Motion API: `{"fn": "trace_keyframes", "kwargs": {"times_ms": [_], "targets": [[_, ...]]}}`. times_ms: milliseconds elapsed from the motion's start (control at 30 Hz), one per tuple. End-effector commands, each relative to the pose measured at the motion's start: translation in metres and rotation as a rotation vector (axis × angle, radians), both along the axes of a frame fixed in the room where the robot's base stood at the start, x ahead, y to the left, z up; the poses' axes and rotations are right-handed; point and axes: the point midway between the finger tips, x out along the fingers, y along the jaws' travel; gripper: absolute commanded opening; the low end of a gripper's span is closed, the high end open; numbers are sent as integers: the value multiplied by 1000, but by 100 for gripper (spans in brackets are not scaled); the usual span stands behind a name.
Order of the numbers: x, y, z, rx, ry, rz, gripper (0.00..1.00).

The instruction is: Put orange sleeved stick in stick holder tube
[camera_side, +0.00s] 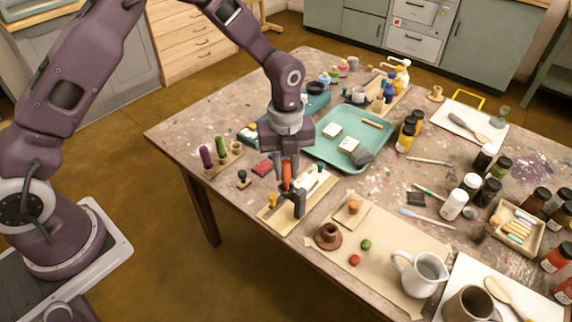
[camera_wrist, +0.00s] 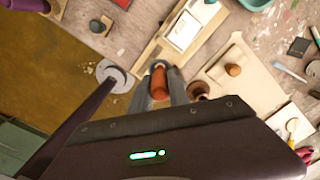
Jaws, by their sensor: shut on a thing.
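The orange sleeved stick (camera_side: 287,172) is between the fingers of my gripper (camera_side: 290,182), above the long wooden board. In the wrist view its orange end (camera_wrist: 159,84) shows between the two grey fingers (camera_wrist: 160,88), which are shut on it. The stick's lower end is hidden. To the left in the side view, a wooden rack (camera_side: 222,165) carries a purple stick (camera_side: 205,157), a green stick (camera_side: 221,149) and a brown upright tube (camera_side: 237,147). I take this brown tube as the stick holder tube; its opening is too small to make out. My gripper is apart from it.
The wooden board (camera_side: 268,217) lies beneath my gripper. A dark knobbed stamp (camera_side: 242,178) and a red block (camera_side: 262,167) lie between board and rack. A teal tray (camera_side: 325,151) is behind, and a brown pot (camera_side: 327,236) is nearby at right.

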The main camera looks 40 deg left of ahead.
Motion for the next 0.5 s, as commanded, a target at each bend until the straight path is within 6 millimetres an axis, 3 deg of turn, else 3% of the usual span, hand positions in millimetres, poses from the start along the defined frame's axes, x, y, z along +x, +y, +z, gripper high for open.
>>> {"fn": "trace_keyframes", "kwargs": {"times_ms": [500], "targets": [[0,0,-8,-1,1,1,0]]}}
